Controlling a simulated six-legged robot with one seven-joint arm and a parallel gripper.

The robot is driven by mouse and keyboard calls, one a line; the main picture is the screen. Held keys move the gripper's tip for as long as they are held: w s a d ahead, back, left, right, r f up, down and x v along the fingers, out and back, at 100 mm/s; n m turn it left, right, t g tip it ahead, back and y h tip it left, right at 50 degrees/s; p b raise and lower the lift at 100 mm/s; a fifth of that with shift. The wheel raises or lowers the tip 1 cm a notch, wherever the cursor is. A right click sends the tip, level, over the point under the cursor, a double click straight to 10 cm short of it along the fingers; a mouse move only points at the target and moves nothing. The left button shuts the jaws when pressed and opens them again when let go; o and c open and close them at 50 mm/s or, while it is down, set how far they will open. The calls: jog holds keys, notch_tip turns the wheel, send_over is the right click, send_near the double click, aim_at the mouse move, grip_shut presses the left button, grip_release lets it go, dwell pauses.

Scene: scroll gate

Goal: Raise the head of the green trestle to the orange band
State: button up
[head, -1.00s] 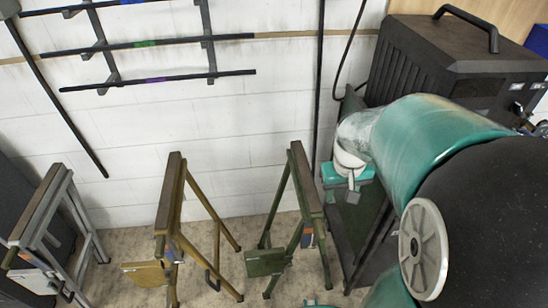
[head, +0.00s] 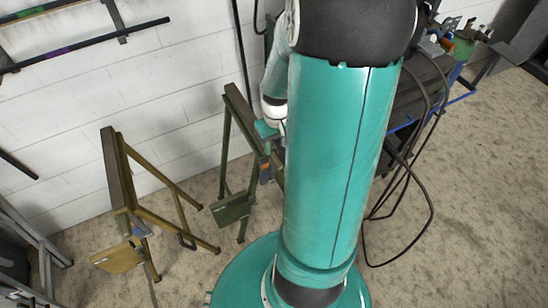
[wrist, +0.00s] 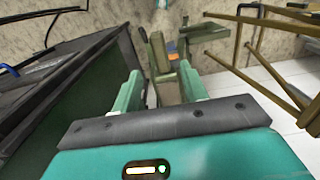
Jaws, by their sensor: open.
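The green trestle (head: 232,209) stands on the floor in the middle of the head view, with a dark beam as its head. A small orange patch (head: 265,170) shows on its post, partly behind my arm; I cannot tell how the head stands relative to it. In the head view my arm hides most of my gripper.
An ochre trestle (head: 122,180) stands to the left, and a grey trestle (head: 38,240) at the far left. A dark cabinet (wrist: 60,85) fills the left of the wrist view. Black cables (head: 405,200) hang to the floor at right. A white wall with bar racks is behind.

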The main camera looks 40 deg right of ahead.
aim_at(276, 160)
notch_tip(276, 160, down, 7)
jog(key=shift+f, duration=0.2)
grip_shut()
